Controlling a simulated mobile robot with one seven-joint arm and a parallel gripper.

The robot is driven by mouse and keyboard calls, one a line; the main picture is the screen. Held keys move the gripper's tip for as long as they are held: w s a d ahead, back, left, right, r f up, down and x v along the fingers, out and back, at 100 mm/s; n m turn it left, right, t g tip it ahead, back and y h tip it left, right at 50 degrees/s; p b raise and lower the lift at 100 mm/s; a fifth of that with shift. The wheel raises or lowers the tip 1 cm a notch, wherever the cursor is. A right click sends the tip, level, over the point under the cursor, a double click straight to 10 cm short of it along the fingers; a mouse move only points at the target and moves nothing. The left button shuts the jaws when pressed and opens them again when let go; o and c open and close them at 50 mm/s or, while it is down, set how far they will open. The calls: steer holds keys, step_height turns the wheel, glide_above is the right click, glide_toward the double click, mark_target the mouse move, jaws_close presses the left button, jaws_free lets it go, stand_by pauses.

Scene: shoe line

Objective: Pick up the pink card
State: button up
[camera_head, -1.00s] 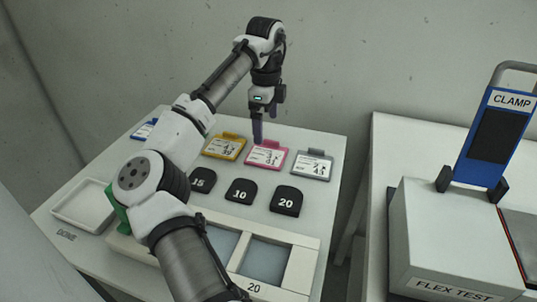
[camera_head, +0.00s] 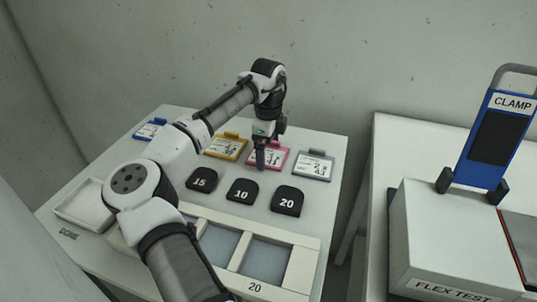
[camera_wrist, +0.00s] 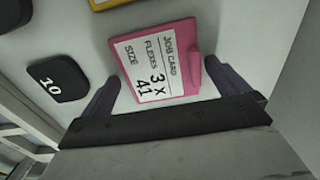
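The pink card (camera_head: 276,157) lies on the table in the row of cards, between the yellow and grey ones, partly hidden behind my gripper in the head view. In the wrist view the pink card (camera_wrist: 157,58) is a job card with a white label reading "FLEXES 3 x" and "SIZE 41". My gripper (camera_head: 261,164) is low over the card's near side. In the wrist view my gripper (camera_wrist: 160,86) is open, its two dark fingers apart with the card's near part between them. I cannot tell whether they touch it.
A yellow card (camera_head: 226,147), a grey card (camera_head: 313,165) and a blue card (camera_head: 150,130) share the row. Black blocks marked 15 (camera_head: 201,180), 10 (camera_head: 242,191) and 20 (camera_head: 287,201) stand in front. A white tray (camera_head: 66,212) is at left; a clamp station (camera_head: 450,235) stands right.

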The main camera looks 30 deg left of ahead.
mark_target(268, 154)
steer(key=c, duration=0.9)
steer(key=shift+r, duration=0.1)
step_height(268, 154, up, 20)
steer(key=shift+f+p, duration=0.1)
steer(key=shift+p, duration=0.7)
